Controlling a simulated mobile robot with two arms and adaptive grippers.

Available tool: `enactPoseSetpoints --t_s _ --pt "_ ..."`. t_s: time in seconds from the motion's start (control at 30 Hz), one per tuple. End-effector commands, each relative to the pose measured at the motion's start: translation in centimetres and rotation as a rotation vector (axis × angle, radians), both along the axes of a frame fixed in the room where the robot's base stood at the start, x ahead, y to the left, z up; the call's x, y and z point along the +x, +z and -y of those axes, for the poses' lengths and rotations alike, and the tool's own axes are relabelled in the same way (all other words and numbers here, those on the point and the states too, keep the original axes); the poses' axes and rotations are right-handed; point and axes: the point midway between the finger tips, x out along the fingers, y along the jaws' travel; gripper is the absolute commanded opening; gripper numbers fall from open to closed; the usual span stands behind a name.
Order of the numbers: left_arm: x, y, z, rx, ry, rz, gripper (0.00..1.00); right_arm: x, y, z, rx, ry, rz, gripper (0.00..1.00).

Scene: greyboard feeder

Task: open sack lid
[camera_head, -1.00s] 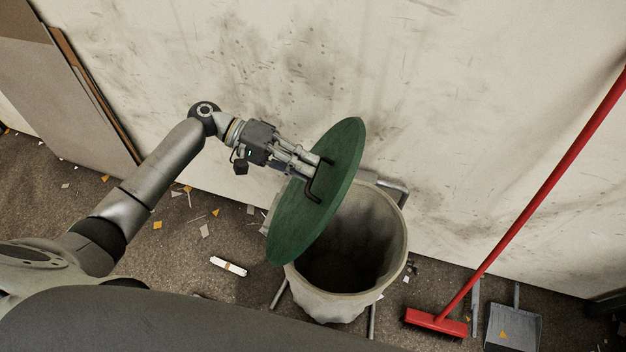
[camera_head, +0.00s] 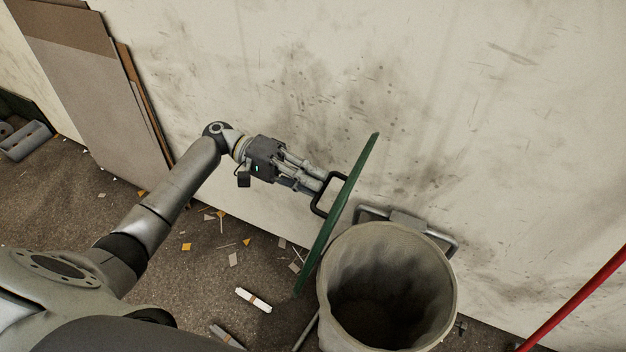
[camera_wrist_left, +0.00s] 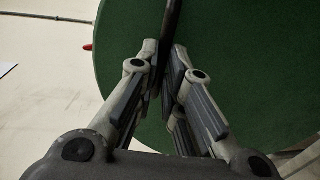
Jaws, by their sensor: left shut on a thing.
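The sack lid (camera_head: 340,212) is a round green board with a black handle (camera_head: 318,201). In the head view it stands nearly edge-on, left of the sack's mouth. My left gripper (camera_head: 322,185) is shut on the black handle; in the left wrist view the fingers (camera_wrist_left: 168,65) close around the dark bar, with the green lid (camera_wrist_left: 240,80) filling the space behind. The sack (camera_head: 440,290) is grey, open and round-mouthed, with a dark inside. The lid's lower edge is close to the sack's left rim; I cannot tell whether they touch. My right gripper is not in view.
A metal frame (camera_head: 448,238) stands behind the sack against the stained wall (camera_head: 480,120). Boards (camera_head: 95,90) lean at the left. Scraps and a white bar (camera_head: 254,300) lie on the floor. A red broom handle (camera_head: 575,300) is at the lower right.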

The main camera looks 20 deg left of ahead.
Motion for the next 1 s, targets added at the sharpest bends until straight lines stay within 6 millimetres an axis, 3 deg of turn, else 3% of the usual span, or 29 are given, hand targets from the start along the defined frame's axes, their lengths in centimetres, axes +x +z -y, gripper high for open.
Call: enactPoseSetpoints --t_s 0.13,0.17,0.3,0.67,0.77,1.0 --pt "-0.2 -0.7 0.0 0.012 -0.002 -0.006 0.00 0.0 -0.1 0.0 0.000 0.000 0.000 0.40" --pt "-0.2 -0.7 0.0 0.012 -0.002 -0.007 0.13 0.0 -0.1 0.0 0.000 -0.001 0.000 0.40" --pt "-0.2 -0.7 0.0 0.010 -0.002 -0.008 0.31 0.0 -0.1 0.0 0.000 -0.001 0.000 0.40" --pt "-0.1 -0.3 -0.3 0.007 0.000 -0.005 0.32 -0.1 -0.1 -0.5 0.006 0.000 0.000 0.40" --pt "0.0 -0.2 -1.3 0.008 0.001 -0.006 0.32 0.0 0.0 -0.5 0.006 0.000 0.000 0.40" --pt "0.2 0.4 -6.3 0.009 0.003 -0.006 0.32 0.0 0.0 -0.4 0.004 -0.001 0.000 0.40"
